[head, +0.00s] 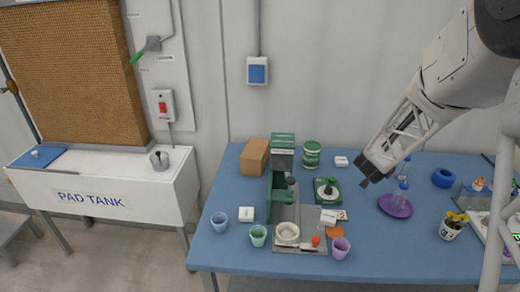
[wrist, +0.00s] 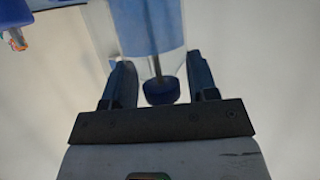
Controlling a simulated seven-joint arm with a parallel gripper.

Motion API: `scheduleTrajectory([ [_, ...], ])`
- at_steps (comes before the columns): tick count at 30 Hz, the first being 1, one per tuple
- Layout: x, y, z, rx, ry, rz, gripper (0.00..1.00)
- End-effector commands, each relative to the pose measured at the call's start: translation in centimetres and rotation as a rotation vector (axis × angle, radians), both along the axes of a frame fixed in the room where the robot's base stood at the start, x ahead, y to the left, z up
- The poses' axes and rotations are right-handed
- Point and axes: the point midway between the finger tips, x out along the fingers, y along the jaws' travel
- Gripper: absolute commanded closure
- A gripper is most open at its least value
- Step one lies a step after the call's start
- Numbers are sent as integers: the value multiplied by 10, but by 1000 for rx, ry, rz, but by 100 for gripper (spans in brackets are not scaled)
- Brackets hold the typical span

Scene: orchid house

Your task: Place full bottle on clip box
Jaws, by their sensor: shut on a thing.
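My gripper (head: 368,174) is above the right half of the blue table, left of the purple dish. In the wrist view my gripper (wrist: 161,88) is shut on a clear bottle (wrist: 150,28) with blue inside and a dark blue round end near the palm. In the head view I cannot make out the held bottle. Clear, blue-topped bottles (head: 401,196) stand on and behind the purple dish (head: 388,209).
A grey tray (head: 310,214) with a green machine (head: 282,182) is mid-table, near a brown box (head: 254,157), a green tin (head: 311,154) and several cups (head: 258,235). A blue ring (head: 443,178) and a pot (head: 450,229) are at the right. The front right edge is clear.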

Motion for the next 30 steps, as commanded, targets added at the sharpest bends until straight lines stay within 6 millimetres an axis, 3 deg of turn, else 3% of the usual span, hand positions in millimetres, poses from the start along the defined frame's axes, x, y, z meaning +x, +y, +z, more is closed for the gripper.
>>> scheduleTrajectory([
  [4, 1, 0, 47, -1, -8, 0, 74],
  [12, 0, 0, 106, 1, -5, 0, 74],
  [23, 0, 0, 155, 0, -3, 1, 74],
  [30, 13, 24, 156, -1, -3, 43, 74],
])
